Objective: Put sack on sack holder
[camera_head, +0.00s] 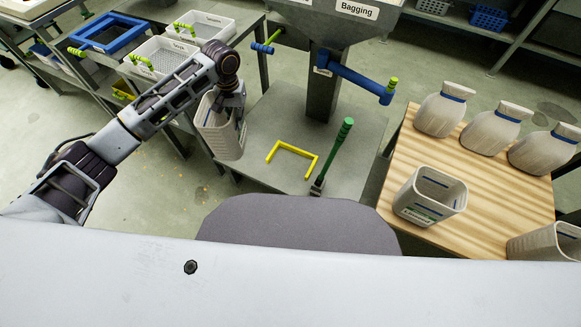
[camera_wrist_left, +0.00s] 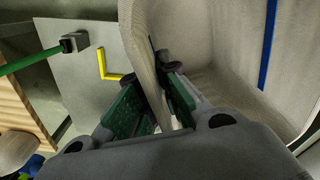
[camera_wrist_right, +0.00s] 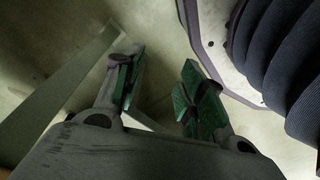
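My left gripper (camera_head: 232,95) is shut on the rim wall of an open, pale sack (camera_head: 222,137). In the left wrist view, the wall of this sack (camera_wrist_left: 215,55) passes between the green finger pads of the gripper (camera_wrist_left: 160,100). The sack hangs upright, left of the yellow bracket (camera_head: 293,152) on the grey platform. Blue arms with green ends (camera_head: 355,78) stick out from the post under the hopper marked "Bagging" (camera_head: 345,12). I cannot tell which part is the sack holder. My right gripper (camera_wrist_right: 160,95) shows only in its wrist view, open and empty.
A green lever (camera_head: 335,150) stands at the platform's right. A wooden table (camera_head: 480,215) on the right bears several closed sacks (camera_head: 440,112) and open sacks (camera_head: 428,195). Labelled trays (camera_head: 160,55) stand on a table at left.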

